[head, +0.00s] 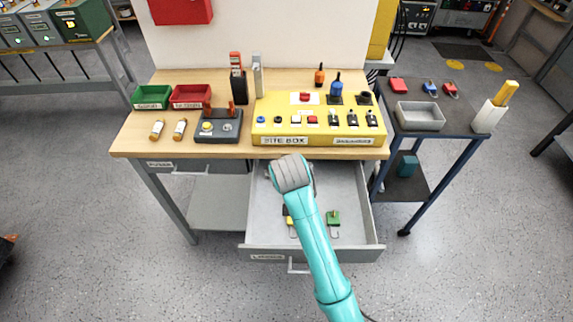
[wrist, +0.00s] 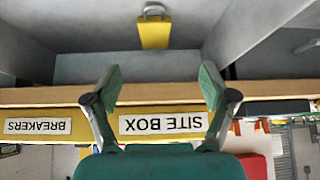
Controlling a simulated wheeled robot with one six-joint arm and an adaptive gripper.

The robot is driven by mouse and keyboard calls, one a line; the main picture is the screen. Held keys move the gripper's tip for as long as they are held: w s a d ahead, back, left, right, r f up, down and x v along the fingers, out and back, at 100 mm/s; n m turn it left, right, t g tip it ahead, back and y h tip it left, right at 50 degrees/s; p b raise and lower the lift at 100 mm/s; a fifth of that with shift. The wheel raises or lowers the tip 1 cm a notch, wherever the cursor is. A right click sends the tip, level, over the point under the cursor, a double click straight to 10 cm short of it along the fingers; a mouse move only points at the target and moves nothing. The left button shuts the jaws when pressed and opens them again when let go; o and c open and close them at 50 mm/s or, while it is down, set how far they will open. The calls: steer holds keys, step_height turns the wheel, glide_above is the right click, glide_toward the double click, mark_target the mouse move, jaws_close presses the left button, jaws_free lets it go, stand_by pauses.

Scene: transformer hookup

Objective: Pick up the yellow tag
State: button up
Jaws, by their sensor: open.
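The yellow tag (head: 290,221) lies in the open drawer (head: 358,215), partly hidden behind my arm in the head view. In the wrist view, which is upside down, the yellow tag (wrist: 154,33) shows whole at the top middle, with a grey loop at its end. My gripper (wrist: 160,82) is open and empty, its two fingers spread wide. The tag lies beyond the fingertips and is not between them. In the head view my wrist covers the fingers, above the back part of the drawer.
A green tag (head: 333,217) lies in the drawer to the right of the yellow one. The bench edge and yellow site box (head: 318,120) stand behind the drawer. A side table (head: 440,122) with a grey tray (head: 419,116) stands at the right.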

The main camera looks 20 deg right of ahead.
steer(key=shift+m+g, duration=0.3)
steer(key=shift+g, duration=0.1)
steer(key=x, duration=1.1)
steer(key=shift+w+d+r, duration=0.15)
steer(key=shift+w+d, duration=0.25)
steer(key=c, duration=1.1)
